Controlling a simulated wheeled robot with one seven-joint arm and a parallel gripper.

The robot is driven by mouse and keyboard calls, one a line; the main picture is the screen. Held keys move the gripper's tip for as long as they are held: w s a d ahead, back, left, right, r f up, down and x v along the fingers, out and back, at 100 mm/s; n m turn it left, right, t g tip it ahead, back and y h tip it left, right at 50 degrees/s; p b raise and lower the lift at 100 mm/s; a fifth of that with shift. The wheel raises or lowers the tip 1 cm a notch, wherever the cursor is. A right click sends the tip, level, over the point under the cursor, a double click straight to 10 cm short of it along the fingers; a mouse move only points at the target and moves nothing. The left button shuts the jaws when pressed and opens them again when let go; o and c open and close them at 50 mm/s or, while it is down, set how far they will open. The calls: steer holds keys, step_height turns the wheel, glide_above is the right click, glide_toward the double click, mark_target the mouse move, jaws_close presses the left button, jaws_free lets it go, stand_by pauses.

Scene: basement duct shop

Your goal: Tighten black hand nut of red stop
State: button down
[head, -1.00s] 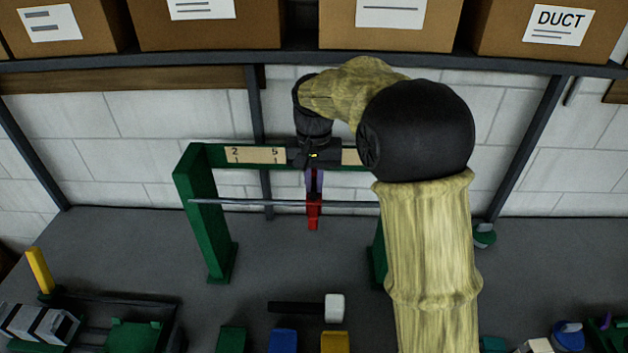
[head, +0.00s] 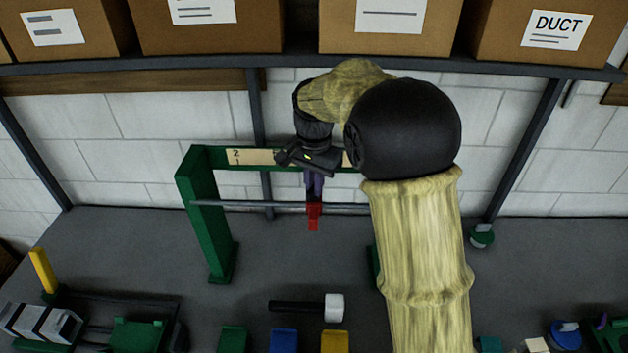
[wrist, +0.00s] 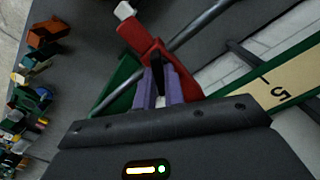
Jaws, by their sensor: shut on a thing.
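The red stop (head: 314,216) hangs on the grey rod (head: 260,206) that runs across the green frame (head: 205,215). In the wrist view the red stop (wrist: 143,40) sits on the rod just beyond my fingertips. My gripper (head: 314,194) comes down from above, behind the front of the rod, with its body tilted. In the wrist view my gripper (wrist: 161,78) has its purple fingers shut on the black hand nut (wrist: 158,76), a narrow dark piece between them. The fingers hide most of the nut.
A numbered scale strip (head: 250,156) runs along the frame's top bar. A mallet (head: 305,307) lies on the bench in front. Blue (head: 283,341) and yellow (head: 334,341) blocks stand at the front edge. Cardboard boxes (head: 388,25) sit on a shelf above.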

steer(key=m+p, duration=0.2)
steer(key=m, duration=0.4)
steer(key=shift+r, duration=0.15)
steer(key=m+p, duration=0.2)
steer(key=m, duration=0.4)
stand_by(0.4)
steer(key=c, duration=1.5)
jaws_free()
step_height(320, 180, up, 17)
steer(key=b, duration=0.3)
steer(key=shift+r, duration=0.1)
